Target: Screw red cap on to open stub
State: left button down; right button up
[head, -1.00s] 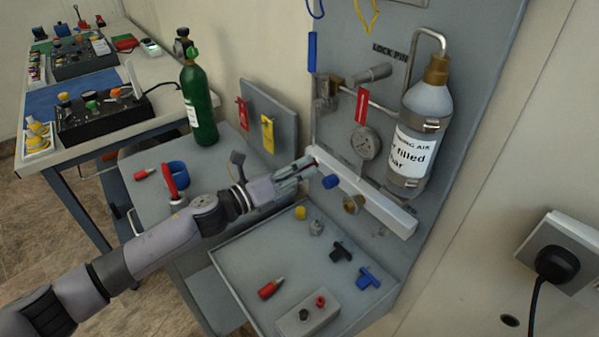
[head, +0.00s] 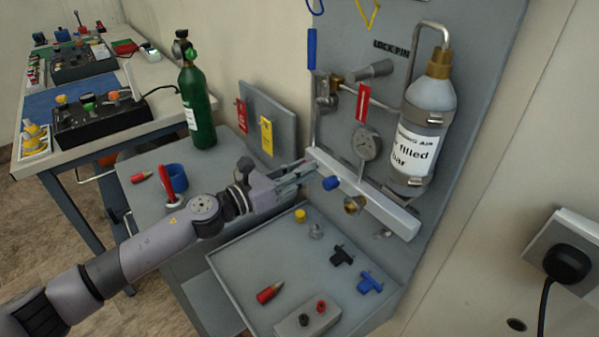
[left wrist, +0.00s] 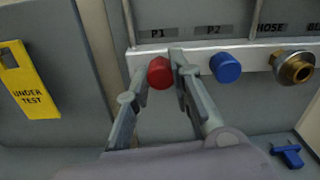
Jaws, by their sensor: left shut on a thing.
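The red cap (left wrist: 160,73) sits at the left end of the white manifold bar, under the P1 label, in the left wrist view. It faces the camera and covers the place where a P1 stub would be, so I cannot see the thread or how far it is on. My left gripper (head: 302,172) reaches the bar from the left. Its two fingers are shut on the red cap, one on each side. In the head view the fingers mostly hide the cap. My right gripper is not in view.
A blue cap (head: 331,183) sits on P2, close right of my fingers, with a brass fitting (head: 354,205) beyond it. The tray (head: 237,290) below holds several loose parts. A yellow tag (head: 266,135) hangs on the left panel. A green cylinder (head: 198,105) stands further left.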

pick_arm(q)
jog(key=shift+m, duration=0.6)
jog(key=shift+m+b, duration=0.5)
jog(key=shift+m, duration=1.3)
jog(key=shift+m, duration=0.5)
jog(key=c, duration=1.4)
grip_release()
jog(key=shift+s, duration=0.1)
